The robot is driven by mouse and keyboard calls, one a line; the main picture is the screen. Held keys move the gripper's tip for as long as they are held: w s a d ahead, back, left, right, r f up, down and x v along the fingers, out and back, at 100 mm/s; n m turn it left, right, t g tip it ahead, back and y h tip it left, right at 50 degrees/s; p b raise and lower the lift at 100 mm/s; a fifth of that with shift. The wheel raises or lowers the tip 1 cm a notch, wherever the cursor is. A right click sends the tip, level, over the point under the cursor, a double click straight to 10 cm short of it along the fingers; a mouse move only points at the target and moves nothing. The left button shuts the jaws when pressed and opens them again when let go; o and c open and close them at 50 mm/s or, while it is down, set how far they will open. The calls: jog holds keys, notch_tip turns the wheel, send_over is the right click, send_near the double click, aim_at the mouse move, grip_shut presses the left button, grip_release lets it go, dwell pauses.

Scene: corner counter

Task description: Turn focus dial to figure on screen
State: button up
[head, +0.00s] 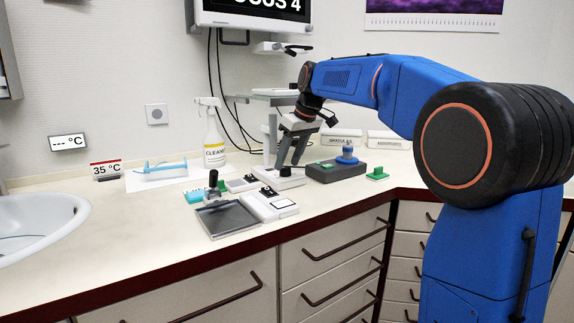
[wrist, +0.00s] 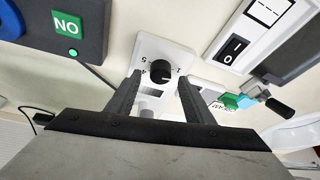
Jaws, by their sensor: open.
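The screen (head: 255,8) at the top of the head view shows large text, cut off by the frame edge, reading "OCUS 4". The dial's white box (wrist: 178,52) carries small figures, with a 5 and a 1 legible near its top in the wrist view. The black dial knob (wrist: 161,72) has a light pointer mark; the figure it points to is unclear. My gripper (wrist: 160,82) is open, its two fingertips on either side of the knob with gaps visible. In the head view my gripper (head: 290,163) reaches down over the box (head: 285,181).
White switch boxes (head: 271,204) and a grey tray (head: 228,219) lie left and in front. A spray bottle (head: 213,138) stands behind.

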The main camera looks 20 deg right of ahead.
jog(key=shift+x, duration=1.05)
jog(key=c, duration=1)
jog(key=shift+c, duration=0.2)
